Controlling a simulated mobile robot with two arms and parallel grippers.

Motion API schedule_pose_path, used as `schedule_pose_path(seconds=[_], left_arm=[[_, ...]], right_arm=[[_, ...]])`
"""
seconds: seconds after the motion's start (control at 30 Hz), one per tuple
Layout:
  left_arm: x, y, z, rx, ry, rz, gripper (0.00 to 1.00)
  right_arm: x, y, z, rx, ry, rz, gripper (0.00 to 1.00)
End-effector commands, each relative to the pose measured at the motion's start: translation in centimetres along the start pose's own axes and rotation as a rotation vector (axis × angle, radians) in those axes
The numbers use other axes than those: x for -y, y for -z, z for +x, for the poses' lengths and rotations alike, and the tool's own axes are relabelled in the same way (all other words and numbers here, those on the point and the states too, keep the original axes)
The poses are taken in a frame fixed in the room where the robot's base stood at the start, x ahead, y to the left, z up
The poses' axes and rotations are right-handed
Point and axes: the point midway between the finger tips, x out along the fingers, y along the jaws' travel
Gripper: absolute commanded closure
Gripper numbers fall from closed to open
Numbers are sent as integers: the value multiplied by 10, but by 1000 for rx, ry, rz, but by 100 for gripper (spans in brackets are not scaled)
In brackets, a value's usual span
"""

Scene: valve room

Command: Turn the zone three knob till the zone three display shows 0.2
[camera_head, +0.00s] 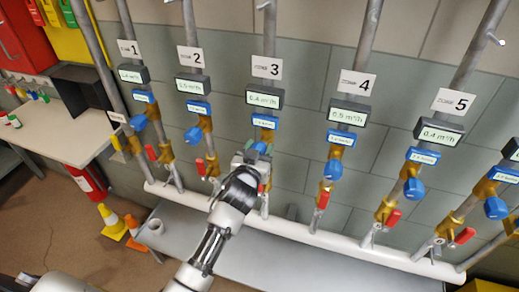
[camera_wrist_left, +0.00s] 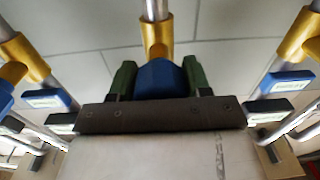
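The zone 3 sign (camera_head: 267,67) hangs on the third pipe in the head view. Below it, the zone three display (camera_head: 264,98) appears to read 0.4 m³/h. A smaller blue-framed display (camera_head: 265,122) sits under that. My left gripper (camera_head: 254,152) is at the zone three valve and mostly hides the knob there. In the left wrist view the blue zone three knob (camera_wrist_left: 160,76) fills the gap between the green fingers of my left gripper (camera_wrist_left: 160,80), which appear closed against both its sides. My right gripper is in neither view.
Neighbouring pipes carry similar blue knobs, for zone 2 (camera_head: 193,134) and zone 4 (camera_head: 333,170), plus red levers (camera_head: 323,199). A white horizontal pipe (camera_head: 290,231) runs below. A bench (camera_head: 60,125) and traffic cone (camera_head: 112,222) stand at left.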

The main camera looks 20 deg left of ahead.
Motion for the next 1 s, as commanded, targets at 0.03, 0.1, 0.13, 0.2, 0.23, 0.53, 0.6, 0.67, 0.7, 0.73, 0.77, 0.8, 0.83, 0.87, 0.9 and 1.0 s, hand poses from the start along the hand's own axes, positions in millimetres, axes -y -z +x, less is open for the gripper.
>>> schedule_pose_path(seconds=[0.03, 0.1, 0.13, 0.2, 0.23, 0.53, 0.6, 0.67, 0.7, 0.73, 0.77, 0.8, 0.83, 0.87, 0.9, 1.0], left_arm=[[0, 0, 0, 0, 0, 0, 75], [0, 0, 0, 0, 0, 1, 75], [0, 0, 0, 0, 0, 3, 75], [0, 0, 0, 0, 0, 11, 75], [0, 0, 0, 0, 0, 16, 75], [0, 0, 0, -4, 0, 164, 75], [0, 0, 0, -5, 0, 217, 75], [0, 0, 0, -6, 0, 268, 75], [0, 0, 0, -7, 0, 303, 75], [0, 0, 0, -8, 0, 330, 75], [0, 0, 0, -8, 0, 355, 75], [0, 0, 0, -9, 0, 388, 75], [0, 0, 0, -9, 0, 414, 75], [0, 0, 0, -10, 0, 439, 75], [0, 0, 0, -11, 0, 471, 75], [0, 0, 0, -13, 0, 546, 75]], right_arm=[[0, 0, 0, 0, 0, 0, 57], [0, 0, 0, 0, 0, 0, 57], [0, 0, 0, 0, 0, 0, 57], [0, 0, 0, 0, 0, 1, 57], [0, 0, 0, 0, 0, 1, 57], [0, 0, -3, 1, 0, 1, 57], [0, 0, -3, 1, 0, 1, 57], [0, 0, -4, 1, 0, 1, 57], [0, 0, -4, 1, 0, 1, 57], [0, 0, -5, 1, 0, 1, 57], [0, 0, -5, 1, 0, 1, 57], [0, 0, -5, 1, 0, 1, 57], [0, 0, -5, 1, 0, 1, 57], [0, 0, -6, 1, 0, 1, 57], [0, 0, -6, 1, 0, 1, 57], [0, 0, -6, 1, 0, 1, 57]])
